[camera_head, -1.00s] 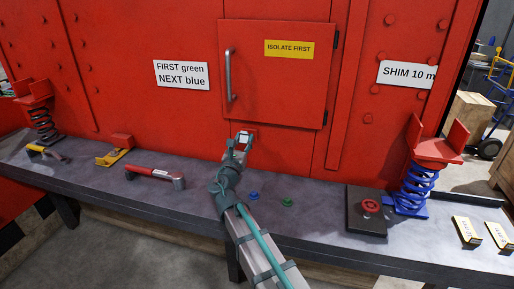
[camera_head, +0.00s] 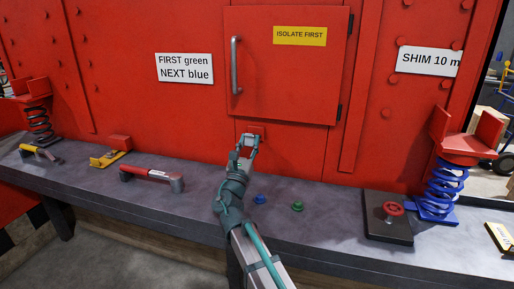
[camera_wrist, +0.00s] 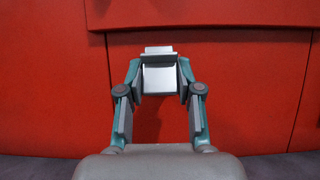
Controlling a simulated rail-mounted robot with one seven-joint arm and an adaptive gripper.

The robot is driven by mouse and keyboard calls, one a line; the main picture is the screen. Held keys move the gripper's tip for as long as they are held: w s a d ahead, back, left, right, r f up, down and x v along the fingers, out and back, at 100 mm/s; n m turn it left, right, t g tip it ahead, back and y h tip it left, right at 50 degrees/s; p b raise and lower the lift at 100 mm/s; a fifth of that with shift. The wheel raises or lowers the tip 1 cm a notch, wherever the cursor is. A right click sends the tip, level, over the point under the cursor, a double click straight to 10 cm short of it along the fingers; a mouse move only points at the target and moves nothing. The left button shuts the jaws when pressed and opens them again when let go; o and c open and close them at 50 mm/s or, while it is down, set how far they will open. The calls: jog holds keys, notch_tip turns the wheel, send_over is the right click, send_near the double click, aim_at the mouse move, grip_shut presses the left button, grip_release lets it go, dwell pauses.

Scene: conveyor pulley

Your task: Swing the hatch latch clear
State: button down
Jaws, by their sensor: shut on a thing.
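The red hatch (camera_head: 290,85) is closed on the red machine wall, with a grey vertical handle (camera_head: 235,66) and a yellow "ISOLATE FIRST" label. In the wrist view my gripper (camera_wrist: 159,80) is shut on a pale grey metal piece (camera_wrist: 159,78), apparently the latch, with a finger on each side. The latch's pivot and its contact with the hatch cannot be made out.
On the grey bench (camera_head: 320,225) are a blue button (camera_head: 259,199), a green button (camera_head: 297,206), a red-handled tool (camera_head: 150,173) and a red knob on a dark base (camera_head: 393,209). A blue spring (camera_head: 443,188) stands at right. Signs hang on the wall.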

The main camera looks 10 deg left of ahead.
jog(key=c, duration=0.8)
grip_release()
jog(key=shift+o, duration=0.2)
jog(key=shift+s, duration=0.1)
jog(key=shift+s+f, duration=0.2)
jog(key=shift+s, duration=0.05)
jog(key=s+a+f, duration=0.1)
jog(key=s, duration=1.3)
jog(key=shift+a, duration=0.1)
